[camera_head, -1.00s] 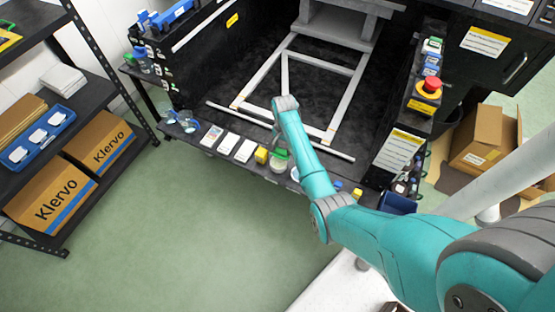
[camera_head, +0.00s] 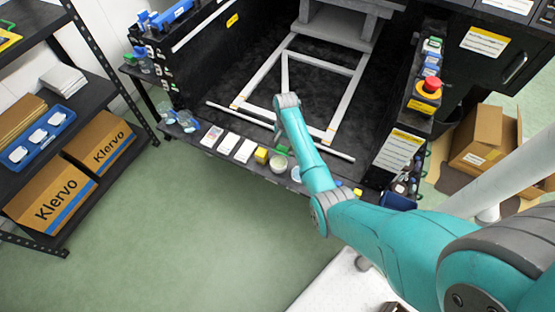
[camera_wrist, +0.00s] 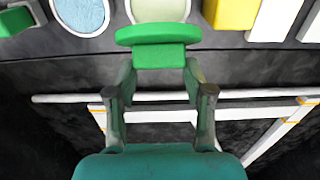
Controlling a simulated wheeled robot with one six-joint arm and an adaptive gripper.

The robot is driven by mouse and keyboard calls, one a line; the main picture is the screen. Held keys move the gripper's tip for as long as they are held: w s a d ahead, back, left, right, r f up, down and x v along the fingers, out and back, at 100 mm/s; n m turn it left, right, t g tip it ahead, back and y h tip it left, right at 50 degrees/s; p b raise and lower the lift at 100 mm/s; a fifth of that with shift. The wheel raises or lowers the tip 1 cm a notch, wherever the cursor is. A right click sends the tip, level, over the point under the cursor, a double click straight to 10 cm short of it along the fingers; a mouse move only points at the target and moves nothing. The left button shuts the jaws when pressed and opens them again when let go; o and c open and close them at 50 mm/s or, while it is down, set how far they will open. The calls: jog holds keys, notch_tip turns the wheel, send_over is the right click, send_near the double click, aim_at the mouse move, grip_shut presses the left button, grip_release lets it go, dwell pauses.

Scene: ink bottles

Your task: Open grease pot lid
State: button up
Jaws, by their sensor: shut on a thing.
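The grease pot (camera_head: 279,163) stands on the front ledge of the black workbench, with its pale contents showing at the open top. In the wrist view the pot (camera_wrist: 158,9) is at the top edge, partly cut off and partly behind the lid. The green lid (camera_wrist: 158,46) is off the pot, held between the fingers of my gripper (camera_wrist: 160,68). My gripper is shut on the lid's lower part. In the head view my wrist hides most of the gripper and lid.
A yellow block (camera_wrist: 232,12) is close beside the pot, and a jar with light blue contents (camera_wrist: 82,14) is on its other side. White cards (camera_head: 228,144) lie along the ledge. A white frame (camera_head: 240,97) lies on the bench floor behind.

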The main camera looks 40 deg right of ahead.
jog(key=shift+w+d, duration=0.1)
jog(key=shift+d, duration=0.1)
jog(key=shift+d+f, duration=0.1)
jog(key=shift+d, duration=0.05)
dwell(0.3)
jog(key=shift+w+d+f, duration=0.15)
jog(key=shift+d+f, duration=0.05)
jog(key=shift+d, duration=0.15)
dwell(0.4)
jog(key=o, duration=0.7)
jog(key=shift+r, duration=4.5)
